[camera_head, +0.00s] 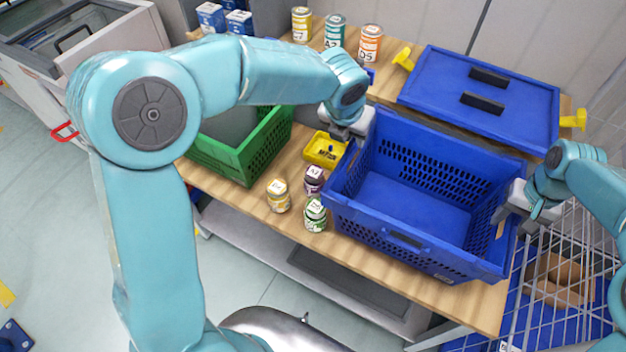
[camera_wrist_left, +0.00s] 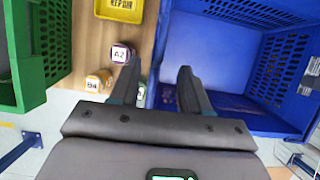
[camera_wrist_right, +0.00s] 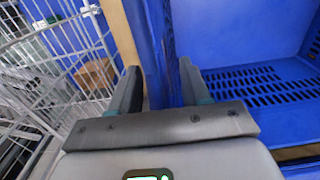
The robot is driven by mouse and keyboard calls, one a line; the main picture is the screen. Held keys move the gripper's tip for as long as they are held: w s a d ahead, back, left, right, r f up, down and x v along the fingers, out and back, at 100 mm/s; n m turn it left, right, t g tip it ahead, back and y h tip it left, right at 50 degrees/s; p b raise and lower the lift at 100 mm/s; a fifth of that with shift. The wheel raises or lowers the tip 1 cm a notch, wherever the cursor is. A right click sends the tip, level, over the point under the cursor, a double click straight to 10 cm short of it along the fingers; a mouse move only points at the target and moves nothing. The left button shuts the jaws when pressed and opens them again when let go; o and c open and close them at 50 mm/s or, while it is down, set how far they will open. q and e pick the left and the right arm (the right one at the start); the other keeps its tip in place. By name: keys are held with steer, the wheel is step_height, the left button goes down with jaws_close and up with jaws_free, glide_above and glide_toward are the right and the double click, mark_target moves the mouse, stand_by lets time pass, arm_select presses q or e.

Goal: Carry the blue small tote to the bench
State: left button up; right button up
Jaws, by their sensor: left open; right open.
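The open blue tote (camera_head: 410,235) is empty and appears to rest on the wooden bench top (camera_head: 480,305). My left gripper (camera_head: 346,138) is open at the tote's left wall. In the left wrist view, my left gripper's fingers (camera_wrist_left: 157,88) stand on either side of that wall of the tote (camera_wrist_left: 163,55). My right gripper (camera_head: 522,217) is open at the tote's right wall. In the right wrist view, my right gripper's fingers (camera_wrist_right: 160,85) straddle the wall of the tote (camera_wrist_right: 172,40). Contact with the walls cannot be told.
A green crate (camera_head: 235,160) stands left of the tote. Small jars (camera_head: 279,195) and a yellow tray (camera_head: 323,150) lie between them. A blue lidded box (camera_head: 440,90) and several cans (camera_head: 334,30) are behind. A wire cage (camera_head: 570,270) with a brown item adjoins the right side.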

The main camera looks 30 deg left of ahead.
arm_select(q)
steer(key=shift+v, duration=1)
steer(key=shift+s+r, duration=0.1)
steer(key=shift+r, duration=0.05)
arm_select(e)
steer(key=shift+r, duration=0.25)
step_height(320, 180, up, 12)
steer(key=shift+f, duration=0.2)
